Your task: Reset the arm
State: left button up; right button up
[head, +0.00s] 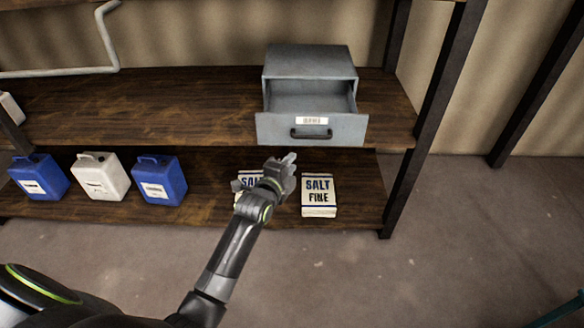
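My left arm reaches up from the bottom of the head view. My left gripper (284,166) is in front of the lower shelf, below the open drawer. Its fingers are small and seen at an angle, so I cannot tell whether they are open or shut. I see nothing clearly held in it. My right gripper is not in view.
An open, empty-looking grey drawer (340,129) juts from its cabinet (310,62) on the wooden shelf (160,105). Below stand a salt box (319,196), another partly hidden behind my gripper (250,176), blue jugs (160,181) and a white jug (100,177).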

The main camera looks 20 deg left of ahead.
pick_arm(q)
jog(key=shift+w+f, duration=0.1)
jog(key=shift+f, duration=0.05)
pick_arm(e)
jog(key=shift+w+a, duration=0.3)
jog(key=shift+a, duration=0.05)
